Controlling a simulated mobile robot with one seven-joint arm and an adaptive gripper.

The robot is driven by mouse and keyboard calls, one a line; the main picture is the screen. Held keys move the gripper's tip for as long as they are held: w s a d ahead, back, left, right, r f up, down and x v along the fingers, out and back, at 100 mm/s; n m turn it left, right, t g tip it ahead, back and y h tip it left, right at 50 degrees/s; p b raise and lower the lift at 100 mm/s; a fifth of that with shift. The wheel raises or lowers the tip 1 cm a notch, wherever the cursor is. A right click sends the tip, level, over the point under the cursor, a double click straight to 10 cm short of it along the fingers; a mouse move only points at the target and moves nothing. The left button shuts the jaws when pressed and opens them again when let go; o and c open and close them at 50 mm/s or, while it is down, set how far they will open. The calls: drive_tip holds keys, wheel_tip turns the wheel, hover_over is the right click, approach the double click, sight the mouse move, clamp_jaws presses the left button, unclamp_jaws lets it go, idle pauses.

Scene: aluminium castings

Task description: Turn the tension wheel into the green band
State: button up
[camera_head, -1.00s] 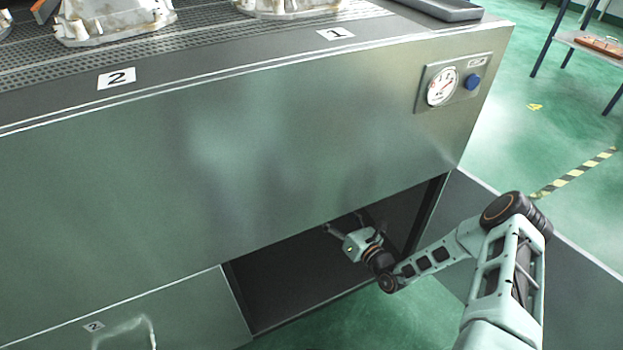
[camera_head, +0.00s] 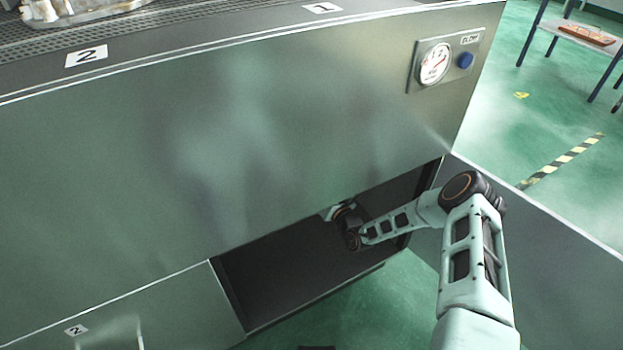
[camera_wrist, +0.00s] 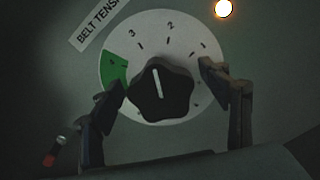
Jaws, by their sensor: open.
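The tension wheel (camera_wrist: 162,92) is a dark lobed knob in the wrist view. It sits on a white round dial (camera_wrist: 150,22) under a "BELT TENS..." label (camera_wrist: 98,22). A green band (camera_wrist: 115,70) lies at the dial's left side, by the 4. The white line on the wheel points up and slightly left, between the 2 and the 3. My gripper (camera_wrist: 162,80) is open, with one finger on each side of the wheel; I cannot tell whether they touch it. In the head view my gripper is mostly hidden inside the low opening.
The low opening (camera_head: 290,265) in the machine front holds my forearm, close under its upper edge. A gauge (camera_head: 433,64) and blue button (camera_head: 465,60) are above right. In the wrist view a lamp (camera_wrist: 223,8) glows and a small red-tipped part (camera_wrist: 50,160) is at lower left.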

drive_tip(key=c, duration=1.2)
drive_tip(key=shift+a+n+p, duration=0.1)
drive_tip(key=shift+n+p, duration=0.25)
drive_tip(key=shift+n, duration=0.05)
drive_tip(key=n+p, duration=0.2)
drive_tip(key=shift+r+n, duration=0.2)
drive_tip(key=shift+n, duration=0.2)
drive_tip(key=n+p, duration=0.2)
drive_tip(key=n, duration=0.1)
drive_tip(key=shift+s+a+n, duration=0.15)
drive_tip(key=shift+n, duration=0.15)
drive_tip(key=n+p, duration=0.1)
drive_tip(key=n, duration=0.3)
drive_tip(key=shift+a+f+p, duration=0.1)
drive_tip(key=shift+f+p, duration=0.05)
drive_tip(key=shift+p, duration=0.25)
drive_tip(key=shift+f+n+p, duration=0.1)
drive_tip(key=shift+n+p, duration=0.35)
drive_tip(key=shift+n, duration=1.15)
